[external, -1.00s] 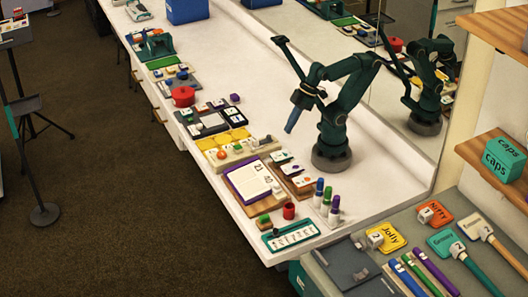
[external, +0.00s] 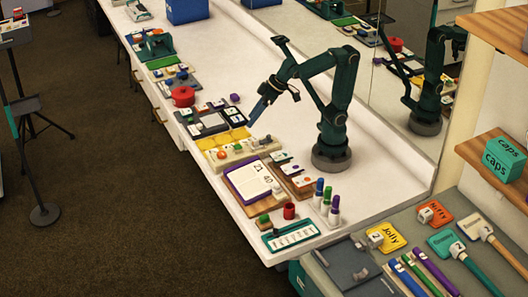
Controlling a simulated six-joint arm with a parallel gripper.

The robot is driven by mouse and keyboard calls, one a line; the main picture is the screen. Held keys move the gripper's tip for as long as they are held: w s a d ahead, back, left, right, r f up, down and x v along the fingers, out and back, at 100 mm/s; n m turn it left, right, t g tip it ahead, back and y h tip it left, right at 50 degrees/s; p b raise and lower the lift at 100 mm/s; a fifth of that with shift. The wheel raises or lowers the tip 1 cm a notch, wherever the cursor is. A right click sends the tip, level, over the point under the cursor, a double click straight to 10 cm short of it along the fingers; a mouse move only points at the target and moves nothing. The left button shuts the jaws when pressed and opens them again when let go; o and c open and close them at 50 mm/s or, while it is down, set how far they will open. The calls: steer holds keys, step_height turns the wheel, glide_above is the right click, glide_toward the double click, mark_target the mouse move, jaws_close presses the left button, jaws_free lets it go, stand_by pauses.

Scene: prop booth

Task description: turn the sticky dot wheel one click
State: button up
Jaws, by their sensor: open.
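I cannot tell for certain which item is the sticky dot wheel. A yellow tray (external: 224,138) with several round wells stands just behind the rack. My gripper (external: 254,116) is open and empty, tilted down to the left. Its tips appear just right of the yellow tray and above the rack's right end. The exact gap to the table is unclear.
Several upright markers (external: 327,203) stand at the front right. A red round pot (external: 183,96) is farther back. The white table (external: 225,50) is clear behind my arm. A mirror stands along the right.

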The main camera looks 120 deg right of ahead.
steer(key=w+d+f+m+g, duration=0.1)
steer(key=w+d+f+m, duration=0.1)
steer(key=w+d+f, duration=0.3)
steer(key=g+h, duration=0.1)
steer(key=g, duration=0.1)
glide_above(222, 153)
steer(key=s+a, duration=0.2)
step_height(222, 153, down, 6)
steer(key=shift+w+r, duration=0.1)
steer(key=shift+r, duration=0.15)
steer(key=shift+d+f, duration=0.1)
steer(key=shift+f, duration=0.25)
steer(key=shift+x, duration=2.45)
jaws_close()
